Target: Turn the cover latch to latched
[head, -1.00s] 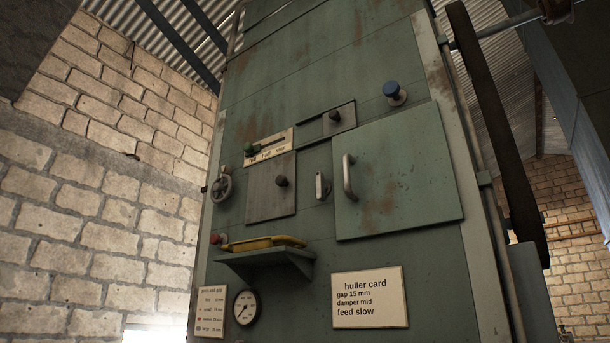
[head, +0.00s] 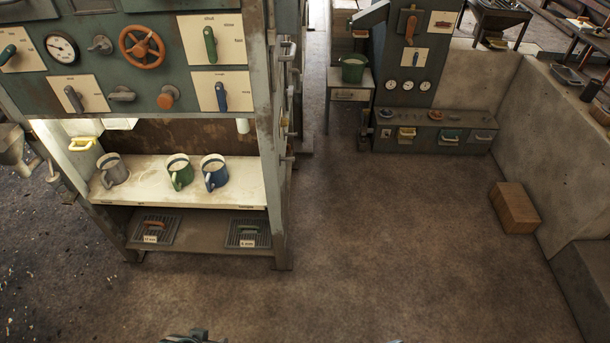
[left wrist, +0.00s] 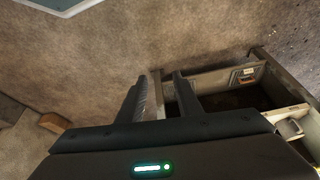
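I cannot pick out the cover latch for certain in the views of now. In the head view, a green control panel at the left carries several levers, among them a dark grey one on a cream plate (head: 84,95), a green one (head: 210,45) and a blue one (head: 221,97). My left gripper (left wrist: 160,76) shows in the left wrist view, its two dark fingers apart with nothing between them. It points down over the brown floor, beside a shelf frame. Only slivers of my body show at the bottom edge of the head view. My right gripper is not in view.
A grey bench (head: 435,132) stands at the back. A brown box (head: 514,208) lies by the right wall. The floor between is clear.

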